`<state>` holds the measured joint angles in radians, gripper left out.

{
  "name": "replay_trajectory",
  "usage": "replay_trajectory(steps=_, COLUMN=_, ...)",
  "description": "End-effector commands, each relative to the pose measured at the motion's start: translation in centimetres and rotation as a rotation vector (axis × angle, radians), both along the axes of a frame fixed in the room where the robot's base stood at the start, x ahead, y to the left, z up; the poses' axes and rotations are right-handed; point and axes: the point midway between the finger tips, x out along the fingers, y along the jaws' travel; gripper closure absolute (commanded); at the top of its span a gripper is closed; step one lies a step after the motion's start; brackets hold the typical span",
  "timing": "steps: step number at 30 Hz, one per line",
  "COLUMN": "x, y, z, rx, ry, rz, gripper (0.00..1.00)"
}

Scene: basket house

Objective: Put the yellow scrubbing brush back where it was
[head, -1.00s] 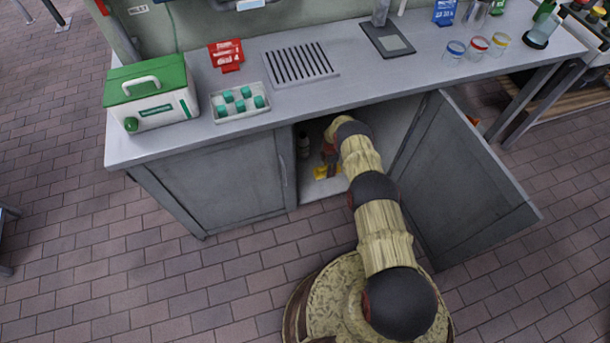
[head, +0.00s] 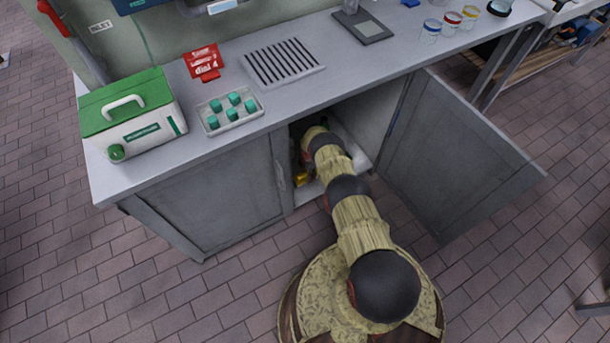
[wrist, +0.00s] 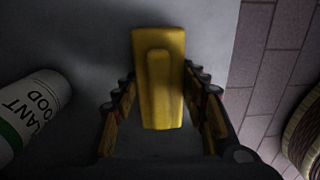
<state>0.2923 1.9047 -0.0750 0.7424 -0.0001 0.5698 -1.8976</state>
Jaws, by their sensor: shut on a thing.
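The yellow scrubbing brush (wrist: 158,75) is between the two fingers of my gripper (wrist: 160,105) in the wrist view. My gripper is shut on it. In the head view a small part of the yellow brush (head: 300,178) shows inside the open cabinet (head: 309,191), left of my arm. My arm reaches into this cabinet under the counter and hides most of the gripper. The wrist view shows the grey cabinet floor (wrist: 85,45) below the brush. I cannot tell whether the brush touches it.
A white bottle labelled plant food (wrist: 28,112) is left of my gripper. The open cabinet door (head: 450,155) stands to the right of my arm. A closed door (head: 205,195) is on the left. The counter (head: 325,85) overhangs the opening. Brick floor lies in front.

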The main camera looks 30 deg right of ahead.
Motion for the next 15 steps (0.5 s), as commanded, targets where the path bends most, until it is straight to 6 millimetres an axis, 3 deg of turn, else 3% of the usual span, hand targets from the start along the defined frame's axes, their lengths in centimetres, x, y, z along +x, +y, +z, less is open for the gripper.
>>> replay_trajectory(steps=11, x=0.1, y=-0.01, z=-0.59, rx=-0.001, ry=-0.001, rz=0.0, gripper=0.81)
replay_trajectory(steps=12, x=0.12, y=-0.02, z=-0.52, rx=-0.001, ry=-0.002, rz=0.0, gripper=0.55)
replay_trajectory(steps=15, x=0.09, y=-0.01, z=-0.52, rx=0.0, ry=-0.001, rz=0.0, gripper=0.49)
